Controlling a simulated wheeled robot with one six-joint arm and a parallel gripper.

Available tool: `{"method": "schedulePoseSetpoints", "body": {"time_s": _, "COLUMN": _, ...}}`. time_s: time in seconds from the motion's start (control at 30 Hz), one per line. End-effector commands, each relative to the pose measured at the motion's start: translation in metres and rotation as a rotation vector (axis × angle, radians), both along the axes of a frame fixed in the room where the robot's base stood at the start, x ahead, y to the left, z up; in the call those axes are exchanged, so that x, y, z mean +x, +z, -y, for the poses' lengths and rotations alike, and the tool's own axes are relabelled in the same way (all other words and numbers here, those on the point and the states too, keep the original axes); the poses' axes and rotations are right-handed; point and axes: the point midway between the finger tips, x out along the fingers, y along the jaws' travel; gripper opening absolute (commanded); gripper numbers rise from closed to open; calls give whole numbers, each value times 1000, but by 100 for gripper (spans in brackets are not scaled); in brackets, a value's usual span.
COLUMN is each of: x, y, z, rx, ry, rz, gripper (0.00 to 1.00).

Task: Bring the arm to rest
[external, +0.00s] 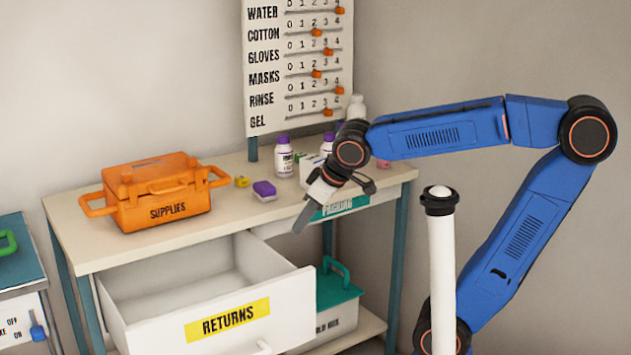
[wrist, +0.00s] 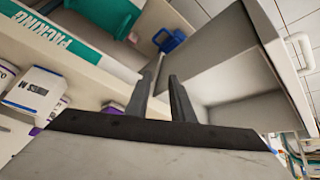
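My arm reaches in from the right over the table's front edge, and my gripper (external: 303,220) points down and left. It hangs in front of the table, beside the open Returns drawer (external: 228,318). In the wrist view the two grey fingers of my gripper (wrist: 163,78) stand a little apart, with nothing between them. The drawer (wrist: 226,50) shows beyond the fingers there, and its visible inside is empty. I see no contact between the fingers and the drawer.
A teal-lidded bin (external: 337,288) sits on the lower shelf. A white post (external: 441,270) stands beside my arm.

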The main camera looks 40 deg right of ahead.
Motion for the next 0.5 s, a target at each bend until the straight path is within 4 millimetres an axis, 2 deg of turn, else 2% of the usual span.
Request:
{"method": "schedulePoseSetpoints", "body": {"time_s": 0.03, "x": -2, "y": -2, "z": 17, "rx": 1, "ry": -38, "rz": -7, "gripper": 22}}
{"method": "schedulePoseSetpoints", "body": {"time_s": 0.2, "x": -13, "y": -11, "z": 64, "rx": 6, "ry": -148, "rz": -40, "gripper": 22}}
{"method": "schedulePoseSetpoints", "body": {"time_s": 0.5, "x": -47, "y": -30, "z": 133, "rx": 28, "ry": -338, "rz": -97, "gripper": 22}}
